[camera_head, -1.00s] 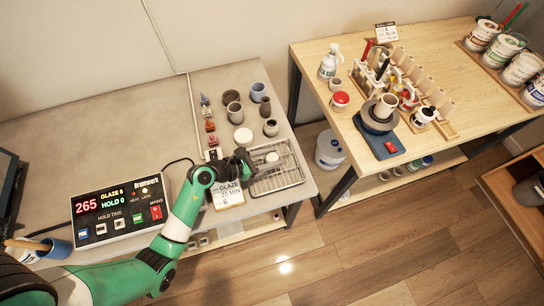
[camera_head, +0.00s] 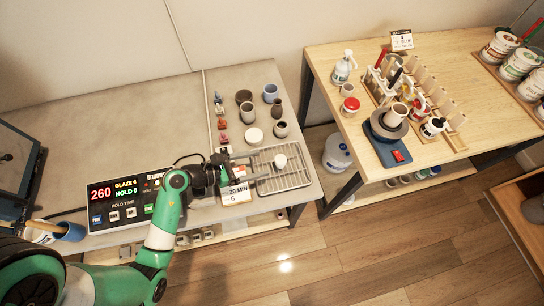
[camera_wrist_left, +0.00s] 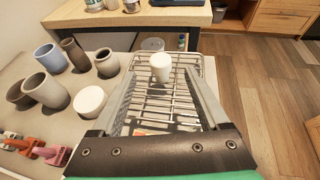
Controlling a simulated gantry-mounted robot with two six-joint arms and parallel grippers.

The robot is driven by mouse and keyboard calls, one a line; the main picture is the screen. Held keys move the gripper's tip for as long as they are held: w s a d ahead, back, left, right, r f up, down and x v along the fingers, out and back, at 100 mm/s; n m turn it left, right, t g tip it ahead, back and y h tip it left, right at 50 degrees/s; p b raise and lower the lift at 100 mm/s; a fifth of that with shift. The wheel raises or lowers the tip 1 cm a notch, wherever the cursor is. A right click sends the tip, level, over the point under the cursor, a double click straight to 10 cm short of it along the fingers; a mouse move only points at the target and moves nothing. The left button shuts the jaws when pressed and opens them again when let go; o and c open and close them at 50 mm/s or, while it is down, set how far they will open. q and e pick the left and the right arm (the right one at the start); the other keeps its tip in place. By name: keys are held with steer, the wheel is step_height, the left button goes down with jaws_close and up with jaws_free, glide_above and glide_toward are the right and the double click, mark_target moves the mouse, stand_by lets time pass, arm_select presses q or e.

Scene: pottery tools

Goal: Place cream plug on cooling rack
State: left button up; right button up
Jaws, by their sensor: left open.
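The cream plug (camera_head: 280,161) stands upright on the wire cooling rack (camera_head: 290,181), toward its back part. In the left wrist view the plug (camera_wrist_left: 161,68) sits on the bars of the rack (camera_wrist_left: 160,111), beyond my fingertips and apart from them. My left gripper (camera_head: 262,167) is open and empty, low over the left side of the rack, with its fingers pointing right toward the plug. In the left wrist view my two fingers (camera_wrist_left: 161,85) are spread wide. My right gripper is not in view.
Several small pots (camera_head: 271,92) and a round pale piece (camera_head: 254,136) stand behind the rack. The controller box (camera_head: 122,203) is farther left. A gap separates this bench from the wooden table (camera_head: 440,70).

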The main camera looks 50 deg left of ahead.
arm_select(q)
steer(key=v, duration=0.3)
